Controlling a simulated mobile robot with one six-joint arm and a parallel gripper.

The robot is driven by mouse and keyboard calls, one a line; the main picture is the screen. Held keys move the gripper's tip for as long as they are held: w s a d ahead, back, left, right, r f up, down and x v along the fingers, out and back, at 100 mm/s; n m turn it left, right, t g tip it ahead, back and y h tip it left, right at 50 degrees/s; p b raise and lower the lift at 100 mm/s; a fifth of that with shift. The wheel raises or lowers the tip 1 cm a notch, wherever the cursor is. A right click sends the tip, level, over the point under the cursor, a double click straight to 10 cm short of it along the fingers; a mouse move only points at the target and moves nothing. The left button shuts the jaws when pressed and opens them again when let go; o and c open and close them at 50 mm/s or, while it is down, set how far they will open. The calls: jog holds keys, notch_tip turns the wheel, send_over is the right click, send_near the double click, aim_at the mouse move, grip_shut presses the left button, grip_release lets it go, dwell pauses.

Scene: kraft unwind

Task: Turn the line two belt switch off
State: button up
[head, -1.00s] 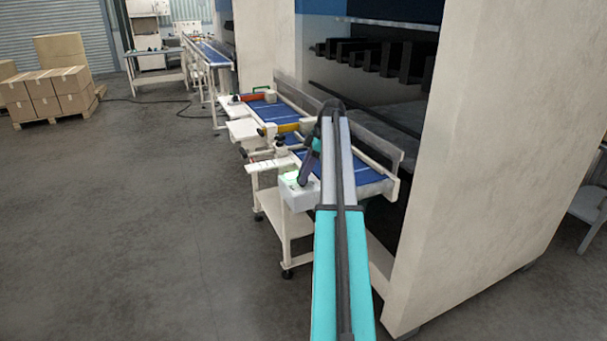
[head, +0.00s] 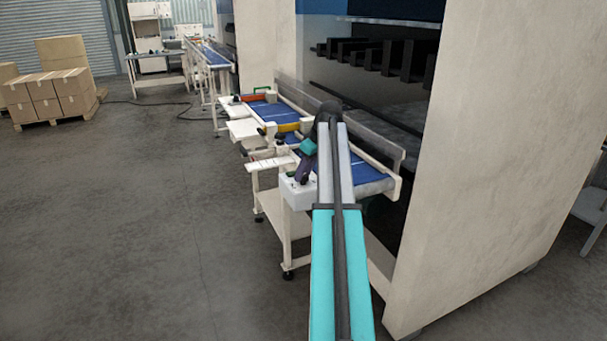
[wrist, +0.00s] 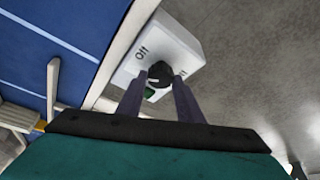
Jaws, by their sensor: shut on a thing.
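The switch box (head: 298,199) is a white box at the near end of the blue belt conveyor. In the wrist view the box (wrist: 170,42) has a black rotary knob (wrist: 159,73), "Off" and "On" labels on its face, and a dark green lamp (wrist: 149,93). My gripper (wrist: 160,82) is shut on the knob, one finger on each side. In the head view my gripper (head: 303,178) points down onto the top of the box, and the knob is hidden by the fingers. I cannot tell for certain which label the knob's mark points to.
The blue belt (head: 318,168) runs away behind the box, beside a large pale machine housing (head: 490,170) on the right. Boxes on a pallet (head: 55,95) stand far left. The grey floor (head: 130,230) at left is clear.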

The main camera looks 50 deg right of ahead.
jog(key=m+h, duration=0.1)
jog(key=m, duration=0.2)
jog(key=m+h, duration=0.1)
jog(key=m, duration=0.1)
jog(key=shift+w+a+r+m, duration=0.15)
jog(key=shift+m, duration=0.25)
dwell(0.3)
jog(key=o, duration=1.1)
jog(key=shift+c, duration=0.2)
jog(key=b+v, duration=0.3)
jog(key=v, duration=1)
jog(key=shift+a+r, duration=0.3)
jog(key=shift+r, duration=0.05)
jog(key=shift+w, duration=0.1)
